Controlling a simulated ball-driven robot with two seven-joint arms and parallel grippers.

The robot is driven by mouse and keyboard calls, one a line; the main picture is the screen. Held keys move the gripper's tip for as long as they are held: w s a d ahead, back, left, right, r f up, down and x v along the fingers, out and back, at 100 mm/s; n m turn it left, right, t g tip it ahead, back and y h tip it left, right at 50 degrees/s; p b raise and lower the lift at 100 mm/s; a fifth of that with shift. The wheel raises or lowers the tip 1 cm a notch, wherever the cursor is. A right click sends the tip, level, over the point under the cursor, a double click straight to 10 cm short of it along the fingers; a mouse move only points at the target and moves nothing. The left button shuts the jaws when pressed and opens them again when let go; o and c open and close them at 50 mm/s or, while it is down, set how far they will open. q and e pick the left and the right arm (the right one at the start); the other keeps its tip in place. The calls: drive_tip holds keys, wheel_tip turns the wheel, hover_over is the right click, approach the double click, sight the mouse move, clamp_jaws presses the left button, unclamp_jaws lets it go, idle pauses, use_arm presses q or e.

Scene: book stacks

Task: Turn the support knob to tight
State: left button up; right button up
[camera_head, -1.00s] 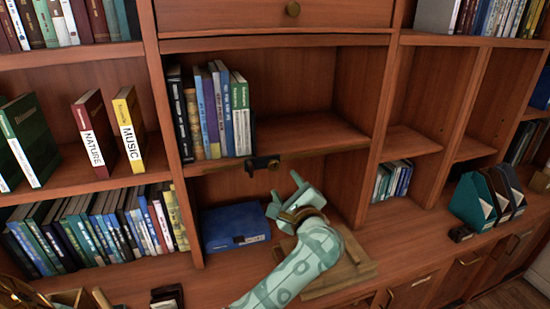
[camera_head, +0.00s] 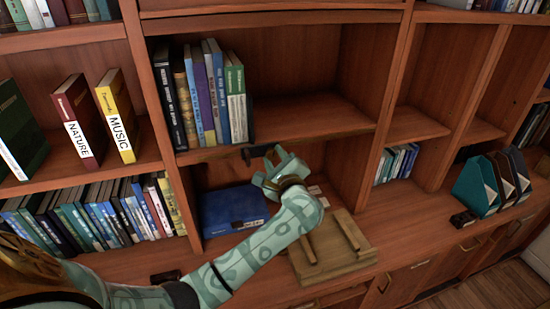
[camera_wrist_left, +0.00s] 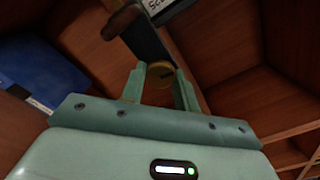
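The support knob (camera_wrist_left: 162,76) is a small round brass-yellow disc in the left wrist view. It sits between the fingertips of my left gripper (camera_wrist_left: 160,80), with one finger on each side. The fingers stand apart, and firm contact with the knob is not clear. A dark bracket (camera_wrist_left: 148,42) rises behind the knob. In the head view, the dark support fitting (camera_head: 246,154) is at the front edge of the middle shelf. My left gripper (camera_head: 270,166) is just right of and below it, and the knob is not clear there. My right gripper is not in view.
Several upright books (camera_head: 205,95) stand on the shelf above the fitting. A blue box (camera_head: 232,209) lies in the compartment below. A wooden stand (camera_head: 335,250) is on the counter, right of my left forearm. The shelf's right part is clear.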

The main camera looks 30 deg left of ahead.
use_arm(q)
drive_tip(key=shift+m, duration=0.7)
drive_tip(key=m+p, duration=0.1)
drive_tip(key=m, duration=0.2)
drive_tip(key=m+p, duration=0.2)
drive_tip(key=m, duration=0.3)
drive_tip(key=m+p, duration=0.2)
drive_tip(key=m, duration=0.1)
drive_tip(key=m+p, duration=0.2)
drive_tip(key=m, duration=0.2)
drive_tip(key=shift+s+r+p, duration=0.1)
drive_tip(key=shift+p, duration=0.2)
drive_tip(key=m+p, duration=0.3)
drive_tip(key=m, duration=0.1)
drive_tip(key=shift+a+m, duration=0.1)
drive_tip(key=shift+m, duration=0.3)
